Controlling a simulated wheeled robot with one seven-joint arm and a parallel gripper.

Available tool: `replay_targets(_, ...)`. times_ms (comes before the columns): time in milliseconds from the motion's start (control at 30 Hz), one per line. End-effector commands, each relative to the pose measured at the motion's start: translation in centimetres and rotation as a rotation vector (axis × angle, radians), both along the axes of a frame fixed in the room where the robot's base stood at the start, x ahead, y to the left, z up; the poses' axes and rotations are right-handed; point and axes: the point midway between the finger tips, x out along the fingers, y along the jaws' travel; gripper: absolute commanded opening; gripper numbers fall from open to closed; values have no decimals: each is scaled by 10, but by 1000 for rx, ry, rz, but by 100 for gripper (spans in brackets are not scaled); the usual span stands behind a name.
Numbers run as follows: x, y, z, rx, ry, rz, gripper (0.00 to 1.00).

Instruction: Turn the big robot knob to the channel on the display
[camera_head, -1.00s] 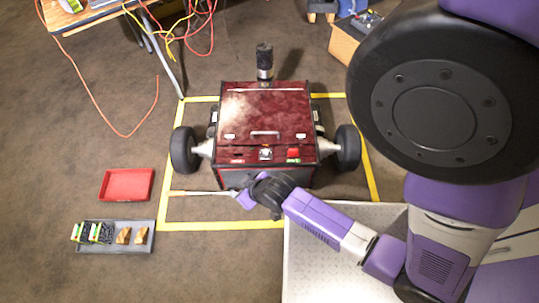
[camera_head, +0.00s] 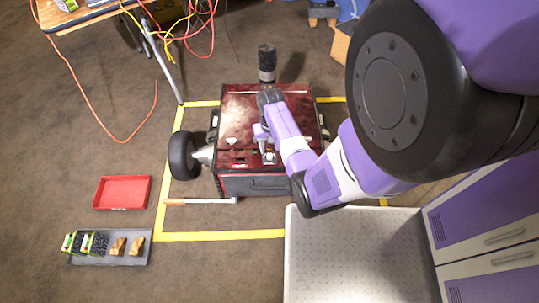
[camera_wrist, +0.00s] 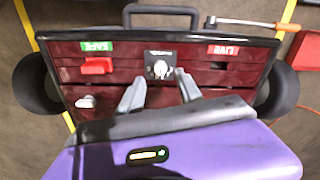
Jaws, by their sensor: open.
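The big robot (camera_head: 232,110) is a dark red box with black wheels. Its knob (camera_wrist: 161,69) is pale and sits on a small black plate on the red panel, between a green SAFE label (camera_wrist: 97,46) and a red LIVE label (camera_wrist: 224,50). My gripper (camera_wrist: 159,77) is open and empty over the panel. In the wrist view its two fingertips lie just short of the knob, one to each side; I cannot tell whether they touch it. My arm covers part of the robot in the head view. No channel number is legible.
A red plug (camera_wrist: 97,66) sits by the SAFE label. An orange-handled tool (camera_head: 200,201) lies on the floor before the robot. A red tray (camera_head: 122,192) and a grey tray (camera_head: 140,258) with small parts lie left. A pale table (camera_head: 350,265) stands at front right.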

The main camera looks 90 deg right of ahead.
Motion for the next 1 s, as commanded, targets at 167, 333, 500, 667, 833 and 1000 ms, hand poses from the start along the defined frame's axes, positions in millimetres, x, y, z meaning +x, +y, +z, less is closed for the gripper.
replay_targets(167,0,1,-32,1,0,0,43)
replay_targets(333,1,0,-48,-1,0,0,43)
replay_targets(500,1,0,-54,-3,-1,1,43)
replay_targets(667,1,0,-53,-3,-1,1,43)
replay_targets(833,1,0,-53,-3,-1,1,19)
replay_targets(1000,1,0,-53,-3,-1,1,0)
